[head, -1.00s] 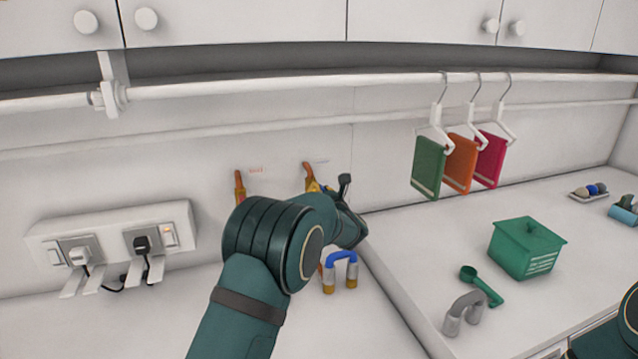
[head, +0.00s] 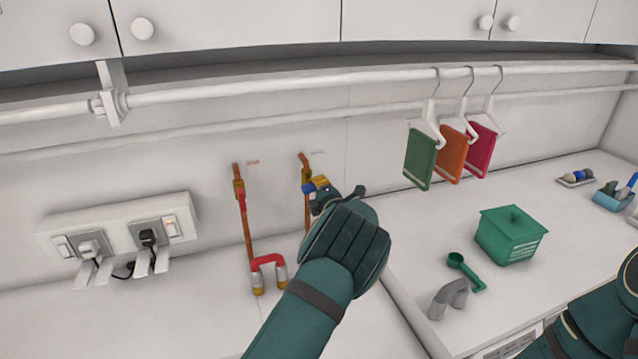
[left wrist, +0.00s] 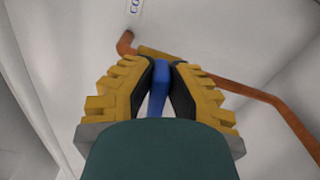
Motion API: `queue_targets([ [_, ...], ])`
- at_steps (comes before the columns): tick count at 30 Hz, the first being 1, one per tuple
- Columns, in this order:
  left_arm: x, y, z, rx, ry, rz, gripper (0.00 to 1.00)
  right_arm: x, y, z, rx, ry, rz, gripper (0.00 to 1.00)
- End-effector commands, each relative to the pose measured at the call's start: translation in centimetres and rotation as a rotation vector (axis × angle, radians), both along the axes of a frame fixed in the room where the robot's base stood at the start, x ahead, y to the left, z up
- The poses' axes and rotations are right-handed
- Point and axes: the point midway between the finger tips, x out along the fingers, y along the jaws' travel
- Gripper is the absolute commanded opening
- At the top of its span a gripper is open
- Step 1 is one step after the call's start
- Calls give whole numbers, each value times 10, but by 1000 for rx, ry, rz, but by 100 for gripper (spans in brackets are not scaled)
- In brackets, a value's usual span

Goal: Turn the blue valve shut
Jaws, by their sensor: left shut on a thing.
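The blue valve sits on the right-hand copper pipe (head: 306,172) on the back wall. My left gripper (head: 318,189) is at it, and its yellow-padded fingers and my arm hide much of it in the head view. In the left wrist view the blue valve handle (left wrist: 160,85) is pinched between the two fingers. It lies at an angle to the copper pipe (left wrist: 265,97) behind. My right arm shows at the lower right of the head view, but its gripper is out of frame.
A socket box (head: 120,235) is further left. A rail (head: 250,85) with hanging cloths (head: 452,157) runs above. A green box (head: 510,235) stands right.

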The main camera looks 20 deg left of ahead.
Motion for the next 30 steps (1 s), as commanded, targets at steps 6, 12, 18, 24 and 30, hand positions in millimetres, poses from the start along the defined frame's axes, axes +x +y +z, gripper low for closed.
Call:
queue_targets([
  [6,1,0,1,102,60,-1,0,0,0,0,0,0,0,0],
  [12,1,0,0,148,93,0,0,0,0,0,0,0,0,0],
  [18,1,0,-1,166,105,1,0,0,0,0,0,0,0,0],
  [24,1,0,-1,166,106,1,0,0,0,0,0,0,0,0],
  [30,1,1,-1,165,106,1,38,0,0,0,0,0,0,0],
])
